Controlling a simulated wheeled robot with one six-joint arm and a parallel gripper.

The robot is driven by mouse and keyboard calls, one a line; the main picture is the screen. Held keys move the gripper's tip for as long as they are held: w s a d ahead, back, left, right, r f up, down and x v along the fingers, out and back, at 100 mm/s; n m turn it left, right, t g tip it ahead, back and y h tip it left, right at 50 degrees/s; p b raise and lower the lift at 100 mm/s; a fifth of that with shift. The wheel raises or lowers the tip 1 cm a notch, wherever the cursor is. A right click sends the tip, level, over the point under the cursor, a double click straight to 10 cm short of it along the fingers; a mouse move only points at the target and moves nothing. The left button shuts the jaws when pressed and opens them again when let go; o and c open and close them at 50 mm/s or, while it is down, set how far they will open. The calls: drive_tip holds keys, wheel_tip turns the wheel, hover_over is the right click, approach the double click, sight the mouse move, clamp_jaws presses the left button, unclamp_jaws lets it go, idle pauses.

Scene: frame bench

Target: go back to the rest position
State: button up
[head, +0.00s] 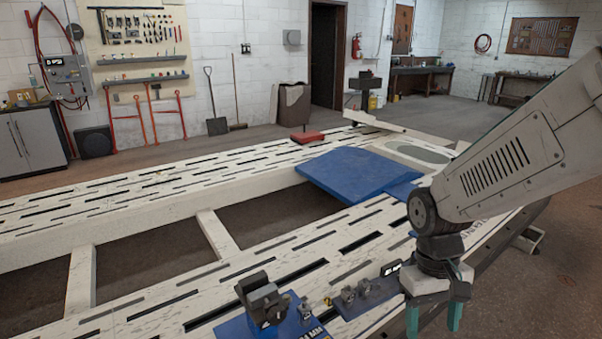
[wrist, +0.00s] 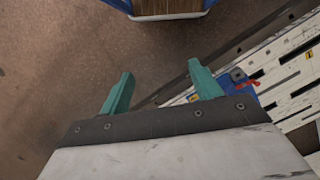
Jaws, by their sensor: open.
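My gripper (head: 434,318) is at the lower right of the head view, with its two teal fingers pointing down beside the near rail of the white slotted frame bench (head: 110,310). In the wrist view, my gripper (wrist: 161,85) shows its fingers spread apart with nothing between them. Bare brown floor lies beyond the fingers there, and the bench edge (wrist: 295,88) runs along the right. My arm comes in from the right in the head view and hides part of the bench.
A dark clamp (head: 262,300) on a blue plate and small metal fittings (head: 358,292) stand on the near rail, left of my gripper. A blue panel (head: 345,172) and a red item (head: 308,137) lie farther back. Open floor (head: 570,220) is at the right.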

drive_tip(key=s+d+r+m+t, duration=0.1)
drive_tip(key=s+d+r+t, duration=0.2)
drive_tip(key=s+r, duration=0.7)
wheel_tip(320, 180, up, 4)
drive_tip(key=shift+s+d+r+m+t+y, duration=0.2)
drive_tip(key=shift+s+m+t+y, duration=0.2)
drive_tip(key=shift+t, duration=0.3)
